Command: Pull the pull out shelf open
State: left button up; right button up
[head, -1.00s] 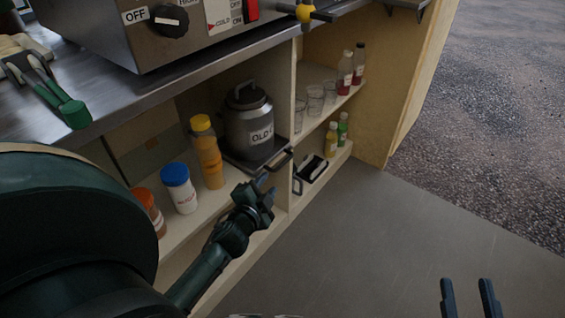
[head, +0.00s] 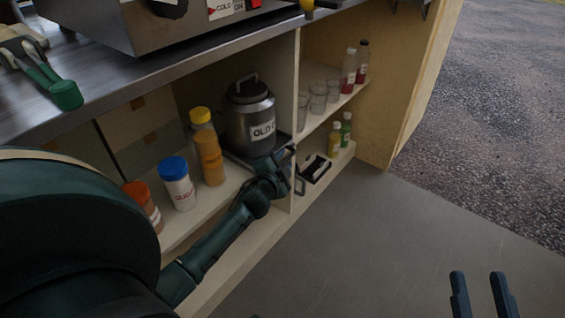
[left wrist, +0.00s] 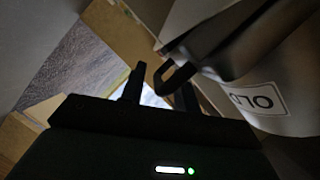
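The pull out shelf (head: 240,163) is a dark flat tray in the lower cabinet, with a grey lidded pot (head: 250,118) labelled "OLD" standing on it. My left gripper (head: 286,158) is at the shelf's front and hides most of its handle in the head view. In the left wrist view the dark hooked handle (left wrist: 176,77) shows between the fingertips of my left gripper (left wrist: 160,88), which stand apart. I cannot tell whether either finger touches it. My right gripper (head: 481,292) is open and empty over the floor at the lower right.
An orange-lidded jar (head: 142,203), a blue-lidded jar (head: 177,183) and yellow-capped bottles (head: 207,150) stand left of the pot. Glasses and bottles fill the right shelves. A black item (head: 314,168) lies on the lower right shelf. The floor (head: 370,240) in front is clear.

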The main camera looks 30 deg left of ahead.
pick_arm(q)
grip_shut()
dwell(0.5)
